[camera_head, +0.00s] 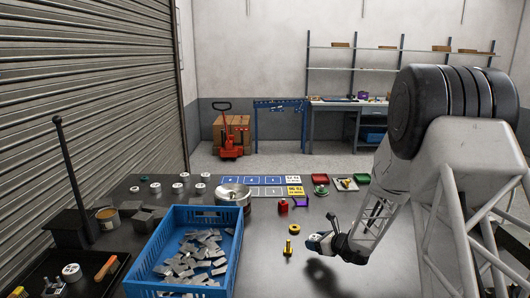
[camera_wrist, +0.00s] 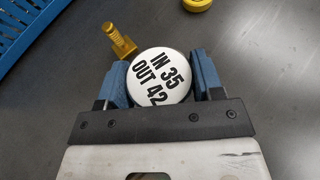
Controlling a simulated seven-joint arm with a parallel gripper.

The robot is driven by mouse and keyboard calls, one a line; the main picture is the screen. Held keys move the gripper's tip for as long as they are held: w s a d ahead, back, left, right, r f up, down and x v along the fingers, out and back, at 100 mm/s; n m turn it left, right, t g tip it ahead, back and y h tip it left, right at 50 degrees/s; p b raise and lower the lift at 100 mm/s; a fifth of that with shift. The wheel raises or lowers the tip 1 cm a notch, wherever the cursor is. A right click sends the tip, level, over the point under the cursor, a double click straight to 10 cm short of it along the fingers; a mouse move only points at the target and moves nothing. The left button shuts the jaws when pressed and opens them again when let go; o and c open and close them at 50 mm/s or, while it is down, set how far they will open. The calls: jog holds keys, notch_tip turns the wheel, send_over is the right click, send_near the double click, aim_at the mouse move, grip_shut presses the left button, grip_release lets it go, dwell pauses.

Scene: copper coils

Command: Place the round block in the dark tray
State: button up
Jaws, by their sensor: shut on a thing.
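The round block (camera_wrist: 160,76) has a white top printed "IN 35 OUT 42" in the wrist view. My gripper (camera_wrist: 163,82) is shut on it, with a blue finger on each side. In the head view my gripper (camera_head: 318,241) is above the table right of centre, with a shadow below it. The block is small there and partly hidden by the fingers. The dark tray (camera_head: 88,282) is at the front left corner, far left of my gripper. A white-topped round piece, an orange-handled tool and a metal part lie in it.
A blue crate (camera_head: 177,289) of grey metal pieces stands between my gripper and the dark tray. A brass bolt (camera_head: 288,249) and yellow ring (camera_head: 294,229) are near my gripper. A dark post (camera_head: 72,165) rises behind the tray. A round metal pot (camera_head: 233,195) stands behind the crate.

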jog(key=w+m+t+h, duration=0.1)
jog(key=w, duration=0.1)
jog(key=w+f+m+t+h, duration=0.1)
jog(key=w, duration=0.2)
jog(key=w+a+f+m+t+h, duration=0.1)
jog(key=w+m+h, duration=0.1)
jog(key=shift+w, duration=0.2)
jog(key=shift+w+a+f+m+h, duration=0.15)
jog(key=shift+w+f+m+h, duration=0.2)
jog(key=shift+w+m+h, duration=0.4)
